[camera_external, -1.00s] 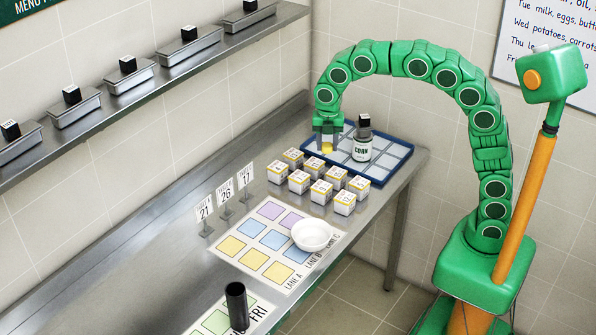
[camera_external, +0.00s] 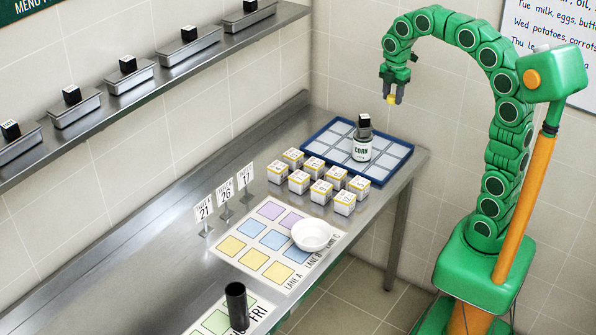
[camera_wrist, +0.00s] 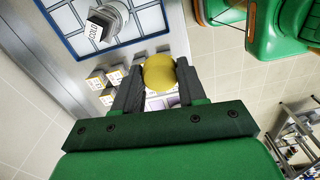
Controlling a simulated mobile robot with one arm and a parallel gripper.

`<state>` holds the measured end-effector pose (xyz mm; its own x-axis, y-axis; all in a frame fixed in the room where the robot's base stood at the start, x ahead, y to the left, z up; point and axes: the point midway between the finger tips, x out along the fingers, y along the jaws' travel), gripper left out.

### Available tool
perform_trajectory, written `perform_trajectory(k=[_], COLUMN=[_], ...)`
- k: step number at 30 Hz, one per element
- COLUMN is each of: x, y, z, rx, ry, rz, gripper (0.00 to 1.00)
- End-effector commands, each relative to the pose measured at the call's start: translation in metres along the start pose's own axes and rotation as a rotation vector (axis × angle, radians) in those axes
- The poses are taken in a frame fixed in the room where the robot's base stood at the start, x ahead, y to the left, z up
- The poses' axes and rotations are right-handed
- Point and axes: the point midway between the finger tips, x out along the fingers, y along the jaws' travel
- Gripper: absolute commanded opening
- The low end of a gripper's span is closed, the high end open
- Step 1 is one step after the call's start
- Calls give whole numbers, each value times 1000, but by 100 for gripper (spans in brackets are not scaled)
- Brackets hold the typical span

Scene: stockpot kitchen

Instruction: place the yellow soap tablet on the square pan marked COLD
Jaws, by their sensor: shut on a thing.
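The yellow soap tablet (camera_external: 390,99) is held between the fingertips of my gripper (camera_external: 392,94), high in the air at the right of the blue-framed tray. In the wrist view the round tablet (camera_wrist: 159,72) sits between the dark fingers of my gripper (camera_wrist: 160,80), clear of any surface. Several metal pans (camera_external: 190,46) stand on the wall shelf, each with a dark block; their small labels are not readable. In the wrist view, a label that seems to read COLD is on a block (camera_wrist: 97,25) atop the jar.
The blue-framed tray (camera_external: 322,130) on the steel counter bears the CORN jar (camera_external: 362,150). Several numbered white boxes (camera_external: 299,182), a white bowl (camera_external: 312,235), a coloured lane mat (camera_external: 232,247), number signs (camera_external: 225,192) and a black cylinder (camera_external: 237,306) stand nearer.

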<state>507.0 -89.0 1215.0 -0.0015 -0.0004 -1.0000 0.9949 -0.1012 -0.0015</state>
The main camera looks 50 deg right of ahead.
Motion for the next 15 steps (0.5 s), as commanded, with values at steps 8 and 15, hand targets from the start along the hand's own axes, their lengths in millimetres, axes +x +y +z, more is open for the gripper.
perform_trajectory(k=[8,15], x=[-4,8], y=[-8,18], z=[20,23], rx=[55,56], ry=[0,0], rz=[1,-2], gripper=[12,12])
